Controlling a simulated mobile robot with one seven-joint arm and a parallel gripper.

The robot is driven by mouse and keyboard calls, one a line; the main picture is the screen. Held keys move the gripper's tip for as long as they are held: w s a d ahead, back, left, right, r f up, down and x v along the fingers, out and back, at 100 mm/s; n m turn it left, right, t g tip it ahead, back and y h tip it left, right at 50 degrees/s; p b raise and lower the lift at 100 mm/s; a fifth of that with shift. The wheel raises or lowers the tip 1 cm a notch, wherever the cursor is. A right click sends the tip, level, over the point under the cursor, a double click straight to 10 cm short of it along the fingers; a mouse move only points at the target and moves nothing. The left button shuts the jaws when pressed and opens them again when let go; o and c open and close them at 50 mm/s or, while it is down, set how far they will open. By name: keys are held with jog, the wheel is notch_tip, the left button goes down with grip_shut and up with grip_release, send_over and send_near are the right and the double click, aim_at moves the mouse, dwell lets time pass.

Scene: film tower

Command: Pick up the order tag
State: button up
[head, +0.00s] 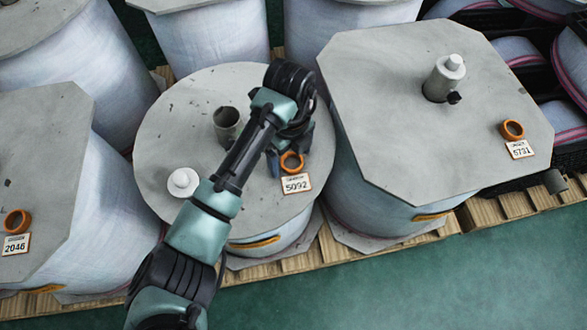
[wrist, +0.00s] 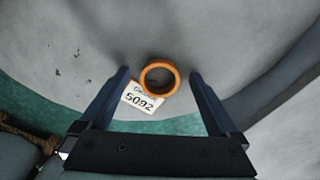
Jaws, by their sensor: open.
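An order tag (head: 296,184) lies on the round grey top of the middle roll; it is a white card printed 5092 with an orange ring (head: 291,163) at its upper edge. In the wrist view the tag's card (wrist: 142,97) is left of and below the ring (wrist: 160,77). My gripper (head: 283,163) is over the ring, partly hidden by my arm in the head view. In the wrist view my gripper (wrist: 160,78) is open, one finger on each side of the ring, with gaps between. Whether the fingertips touch the roll top cannot be told.
Another tag (head: 519,149) printed 5731 lies on the right roll, and one printed 2046 (head: 16,244) on the left roll. A grey cup-like tube (head: 227,125) and a white knob (head: 183,182) stand on the middle top. Green floor (head: 440,275) is clear in front.

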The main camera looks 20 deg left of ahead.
jog(key=c, duration=1.4)
